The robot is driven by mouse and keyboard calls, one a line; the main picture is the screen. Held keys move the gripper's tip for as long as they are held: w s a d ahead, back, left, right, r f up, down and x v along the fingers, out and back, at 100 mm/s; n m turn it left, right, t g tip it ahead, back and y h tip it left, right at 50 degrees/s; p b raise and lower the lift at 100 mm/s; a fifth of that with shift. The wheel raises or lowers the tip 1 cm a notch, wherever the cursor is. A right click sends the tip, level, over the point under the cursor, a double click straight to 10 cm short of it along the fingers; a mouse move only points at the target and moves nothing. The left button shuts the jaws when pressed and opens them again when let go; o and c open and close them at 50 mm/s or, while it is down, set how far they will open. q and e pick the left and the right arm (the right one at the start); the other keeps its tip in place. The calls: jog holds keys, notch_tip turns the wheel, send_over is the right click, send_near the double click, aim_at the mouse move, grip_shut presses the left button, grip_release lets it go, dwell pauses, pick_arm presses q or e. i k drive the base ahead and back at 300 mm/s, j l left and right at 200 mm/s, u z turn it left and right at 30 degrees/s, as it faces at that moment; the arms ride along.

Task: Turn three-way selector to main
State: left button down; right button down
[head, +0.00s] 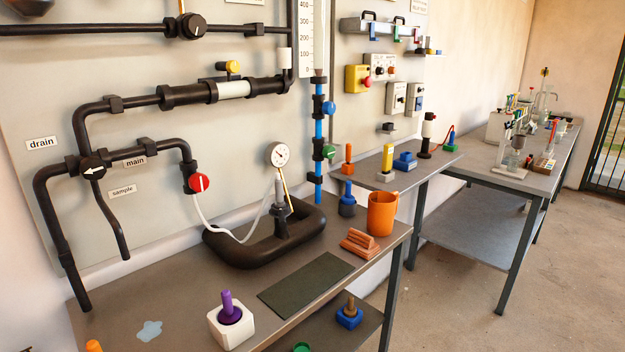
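The three-way selector (92,168) is a black round knob with a white arrow, set in dark pipework on the wall panel at the left. Its arrow points left, toward the pipe below the "drain" label (41,143). The "main" label (135,162) is just right of the knob, beside the pipe that runs right to a red valve (200,182). The "sample" label (122,191) is below right of the knob, by a short downward pipe. Neither of my grippers shows in the head view.
A grey bench (190,299) stands below the panel. Open floor lies at the right.

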aim_at(92, 168)
jog(key=u, duration=1.25)
